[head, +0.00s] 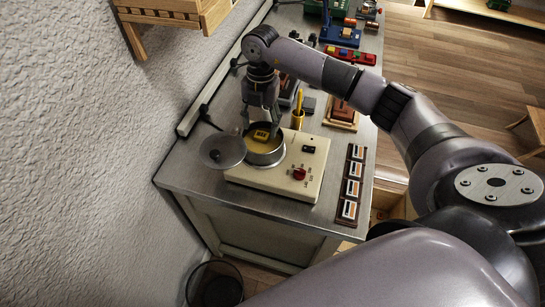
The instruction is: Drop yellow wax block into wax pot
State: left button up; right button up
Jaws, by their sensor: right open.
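The wax pot (278,158) is a round metal pot on a cream heater base with a red knob. Yellow shows inside it. The small yellow wax block (262,134), with a dark marking on top, shows within the pot's opening near its far rim. Whether it touches the contents is too small to tell. My right gripper (261,116) points down just above the block, its fingers open and spread apart, not closed on it. My left gripper is not in view.
A round metal lid (222,150) sits left of the pot. A yellow-handled tool stands in a holder (297,120) to the right. Several labelled tiles (352,188) line the bench's right edge. A dark bin (215,284) stands on the floor below.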

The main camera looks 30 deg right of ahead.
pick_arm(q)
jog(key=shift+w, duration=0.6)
pick_arm(e)
notch_tip(320, 180, up, 12)
jog(key=w+d, duration=0.1)
jog(key=shift+f, duration=0.1)
